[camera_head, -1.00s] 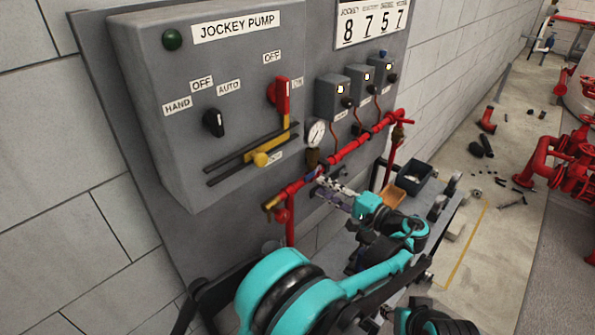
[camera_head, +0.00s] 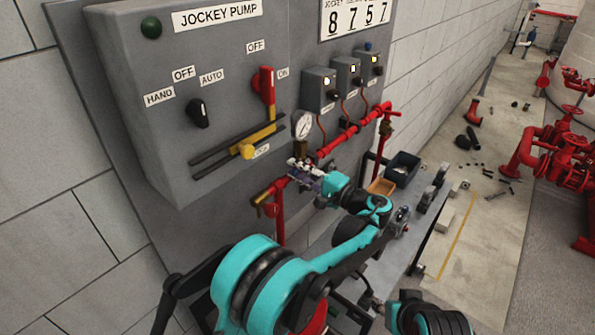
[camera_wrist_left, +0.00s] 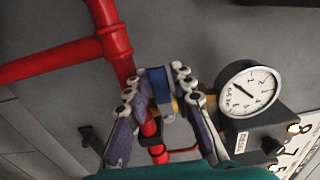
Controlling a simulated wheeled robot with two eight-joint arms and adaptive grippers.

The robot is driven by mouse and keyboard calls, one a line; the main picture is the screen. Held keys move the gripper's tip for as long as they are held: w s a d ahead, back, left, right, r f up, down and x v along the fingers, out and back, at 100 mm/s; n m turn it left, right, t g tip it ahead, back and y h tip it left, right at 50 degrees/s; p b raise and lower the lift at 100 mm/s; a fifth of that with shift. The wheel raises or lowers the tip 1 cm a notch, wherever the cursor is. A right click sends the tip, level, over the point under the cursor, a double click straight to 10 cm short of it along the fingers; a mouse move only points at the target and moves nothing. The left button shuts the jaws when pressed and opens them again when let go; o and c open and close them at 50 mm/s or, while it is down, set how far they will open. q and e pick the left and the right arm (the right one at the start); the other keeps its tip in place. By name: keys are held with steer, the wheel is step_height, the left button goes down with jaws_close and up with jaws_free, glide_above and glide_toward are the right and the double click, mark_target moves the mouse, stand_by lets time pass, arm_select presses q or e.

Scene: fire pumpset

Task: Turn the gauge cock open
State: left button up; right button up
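The gauge cock shows in the left wrist view as a blue handle (camera_wrist_left: 157,84) with a brass-coloured part beside it, at the red pipe. In the head view my left gripper (camera_head: 305,172) is at the pipe just below the white-faced gauge (camera_head: 303,125) and hides the cock. In the left wrist view the fingers of my left gripper (camera_wrist_left: 160,88) are apart, one on each side of the blue handle. The gaps look narrow, and contact is not clear. The gauge (camera_wrist_left: 248,90) is to the right of the fingers. My right gripper is not in view.
The red pipe (camera_head: 345,137) runs along the grey panel, with a brass valve (camera_head: 267,195) at its lower left. The jockey pump box (camera_head: 180,110) projects at the left. Small switch boxes (camera_head: 318,90) sit above the pipe. A dark bin (camera_head: 402,168) stands on the bench.

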arm_select(q)
jaws_close()
steer(key=r+m, duration=0.1)
steer(key=m+p, duration=0.1)
steer(key=m, duration=0.1)
steer(key=shift+w+d+r+m, duration=0.1)
steer(key=shift+r+m, duration=0.2)
steer(key=shift+r, duration=0.1)
steer(key=shift+w+d+r+m+p, duration=0.15)
steer(key=shift+r+m+p, duration=0.15)
steer(key=shift+m, duration=0.5)
steer(key=shift+w+d+r+m+p, duration=0.1)
steer(key=shift+r+m+p, duration=0.2)
steer(key=shift+m, duration=0.5)
steer(key=shift+o, duration=1.3)
jaws_free()
